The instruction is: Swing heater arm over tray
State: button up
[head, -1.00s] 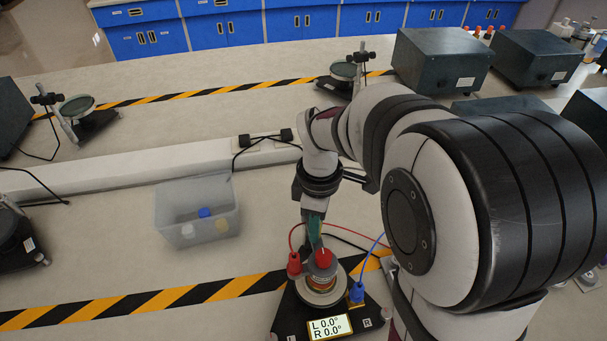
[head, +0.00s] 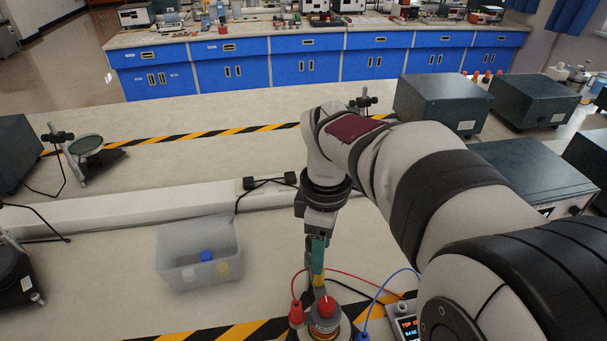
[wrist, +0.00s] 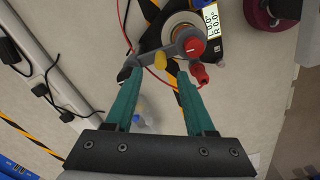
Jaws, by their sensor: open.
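A grey bar (wrist: 146,66) with a red knob (wrist: 194,47) and a yellow knob (wrist: 159,59) lies across a round device (wrist: 180,30); this bar looks like the heater arm. In the head view the red knob (head: 326,307) shows near the bottom edge, with the round device (head: 338,330) partly cut off below it. My gripper (wrist: 154,82) is open, its teal fingers pointing at the bar, with the yellow knob near the gap between the tips. In the head view my gripper (head: 318,268) is above the bar. I cannot tell which part is the tray.
A translucent bin (head: 198,262) with small coloured items stands to the left. Red and blue leads run beside the device. A white cable trunking (head: 110,220) crosses the bench behind. Grey boxes (head: 440,103) stand at the back right.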

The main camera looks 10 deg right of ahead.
notch_tip(320, 180, up, 9)
jog(key=shift+f, duration=0.2)
jog(key=s+a+f+m+y, duration=0.1)
jog(key=s+f+m, duration=0.4)
jog(key=s+m, duration=0.4)
jog(key=s+a+f+m, duration=0.2)
jog(key=s+f+m, duration=0.4)
jog(key=s+m, duration=0.3)
jog(key=shift+s+a+y, duration=0.3)
jog(key=shift+s+y, duration=0.1)
jog(key=shift+s, duration=0.65)
jog(key=shift+f, duration=0.1)
